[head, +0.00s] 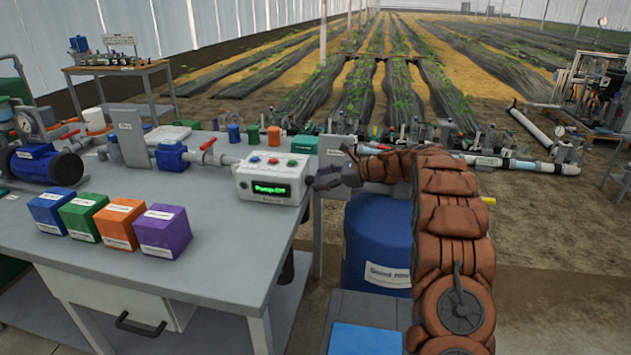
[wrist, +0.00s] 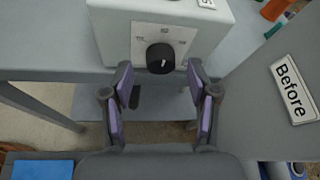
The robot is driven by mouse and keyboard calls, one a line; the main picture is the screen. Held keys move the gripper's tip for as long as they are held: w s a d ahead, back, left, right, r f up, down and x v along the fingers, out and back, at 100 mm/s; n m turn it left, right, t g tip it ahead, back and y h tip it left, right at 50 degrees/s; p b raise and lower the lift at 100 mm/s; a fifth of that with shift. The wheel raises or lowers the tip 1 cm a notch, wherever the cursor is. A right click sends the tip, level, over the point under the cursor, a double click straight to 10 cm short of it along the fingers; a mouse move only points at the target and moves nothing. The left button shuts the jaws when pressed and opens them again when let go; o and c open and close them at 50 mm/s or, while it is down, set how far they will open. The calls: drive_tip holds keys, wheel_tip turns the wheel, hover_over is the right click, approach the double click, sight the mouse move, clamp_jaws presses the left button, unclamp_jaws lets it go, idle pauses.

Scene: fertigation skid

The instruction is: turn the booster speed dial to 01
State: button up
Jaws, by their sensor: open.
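The booster speed dial is a round black knob (wrist: 160,58) on a white plate on the side of a pale control box (wrist: 105,35). In the head view my gripper (head: 324,179) is right of the box.
The grey bench (head: 215,240) carries blue, green, orange and purple labelled blocks (head: 165,231), a blue pump (head: 45,163) and piping with red-handled valves. A blue barrel (head: 370,240) stands beneath my arm. A grey panel labelled "Before" (wrist: 288,92) is at the right in the wrist view.

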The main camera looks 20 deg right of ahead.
sight(311, 181)
drive_tip(key=shift+x, duration=1.25)
drive_tip(key=shift+c, duration=0.3)
clamp_jaws()
